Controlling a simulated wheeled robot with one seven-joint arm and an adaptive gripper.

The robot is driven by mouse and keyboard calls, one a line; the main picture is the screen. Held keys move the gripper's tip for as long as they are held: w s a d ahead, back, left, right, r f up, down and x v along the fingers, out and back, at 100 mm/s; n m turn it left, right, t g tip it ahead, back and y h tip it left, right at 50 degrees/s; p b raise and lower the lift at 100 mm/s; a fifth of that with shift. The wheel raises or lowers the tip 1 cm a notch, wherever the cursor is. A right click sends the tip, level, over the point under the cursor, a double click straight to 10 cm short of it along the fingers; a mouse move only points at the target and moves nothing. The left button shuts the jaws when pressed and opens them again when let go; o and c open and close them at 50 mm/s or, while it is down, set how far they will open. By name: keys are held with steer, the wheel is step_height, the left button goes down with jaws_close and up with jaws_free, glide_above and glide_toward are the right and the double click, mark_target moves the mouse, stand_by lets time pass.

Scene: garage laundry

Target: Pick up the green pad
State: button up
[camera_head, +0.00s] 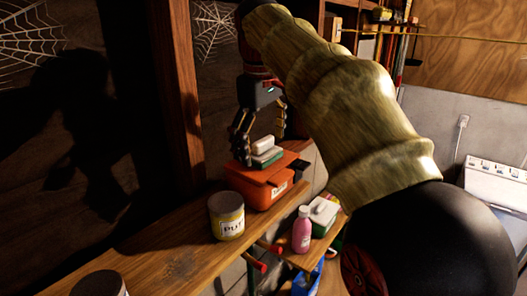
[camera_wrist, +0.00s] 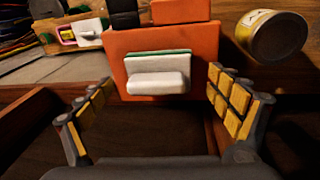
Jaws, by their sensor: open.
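The green pad (camera_head: 268,157) lies on top of an orange box (camera_head: 268,188), with a white block (camera_head: 263,144) on its upper side. In the wrist view its green edge (camera_wrist: 158,54) shows behind the white block (camera_wrist: 157,82), against the orange box (camera_wrist: 120,48). My gripper (camera_head: 262,148) is open above the box, with its fingers on either side of the pad and block. In the wrist view my gripper (camera_wrist: 160,88) shows a gap between each finger pad and the white block. No contact is visible.
A yellow-labelled can (camera_head: 227,217) stands on the wooden shelf (camera_head: 170,245) beside the box. A pink bottle (camera_head: 302,230) and another white-and-green item (camera_head: 322,213) are on a lower surface to the right. A wooden post (camera_head: 183,100) rises left of my gripper.

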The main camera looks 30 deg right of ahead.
mark_target(262, 140)
steer(key=shift+w+f, duration=0.1)
steer(key=shift+f, duration=0.2)
steer(key=shift+c, duration=0.8)
steer(key=c, duration=1.1)
step_height(262, 140, up, 10)
steer(key=shift+c, duration=0.2)
